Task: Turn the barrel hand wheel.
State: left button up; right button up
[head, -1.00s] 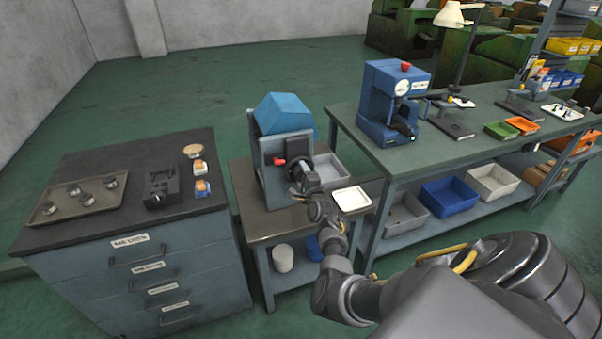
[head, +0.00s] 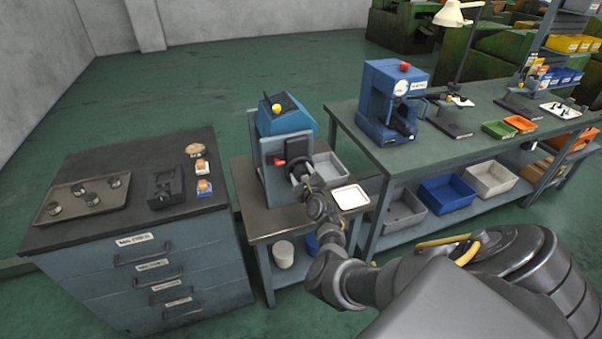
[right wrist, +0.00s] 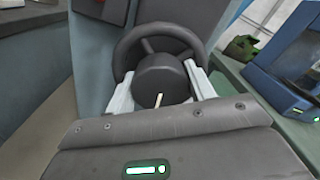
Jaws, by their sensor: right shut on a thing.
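The blue barrel (head: 290,124) sits in a grey frame (head: 268,170) on a small side table, and a yellow knob and a dark slot show on its upper face. The dark barrel hand wheel (head: 298,165) is on the side of the frame facing my arm, partly hidden by my gripper. In the right wrist view the black wheel rim (right wrist: 190,37) and round hub (right wrist: 158,78) are close. My right gripper (right wrist: 160,92) is shut on the hub, with one pale finger on each side. My left gripper is not in view.
A dark-topped drawer cabinet (head: 130,222) stands left, bearing a tray (head: 103,202) of small parts. A white tray (head: 350,197) and grey bin (head: 328,168) lie beside the barrel machine. A workbench (head: 375,150) with a blue press (head: 393,100) is on the right.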

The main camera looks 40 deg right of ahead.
jog(key=shift+m, duration=0.6)
jog(key=o, duration=1)
jog(key=shift+c, duration=0.2)
jog(key=v, duration=1.1)
jog(key=shift+w, duration=0.1)
